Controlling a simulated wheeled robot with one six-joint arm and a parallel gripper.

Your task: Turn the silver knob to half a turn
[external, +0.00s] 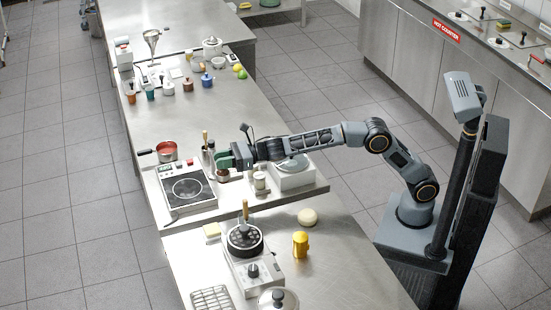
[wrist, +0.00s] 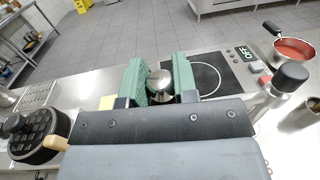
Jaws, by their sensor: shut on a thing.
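A silver knob (wrist: 160,82) with a round top shows in the wrist view between the green fingers of my gripper (wrist: 159,80). The fingers are shut on it, one on each side, and hide part of its sides. In the external view my gripper (external: 230,160) reaches in from the right, over the counter behind the hob's right edge. The knob is hidden or too small to make out there. The hob (external: 187,190) has a black cooking plate with a ring. A sign reading OFF (wrist: 245,53) shows on its panel in the wrist view.
A red-filled pan (external: 167,151) stands behind the hob. A black-topped container (wrist: 291,76) is close on the right in the wrist view. A black pan (external: 245,240) is in front.

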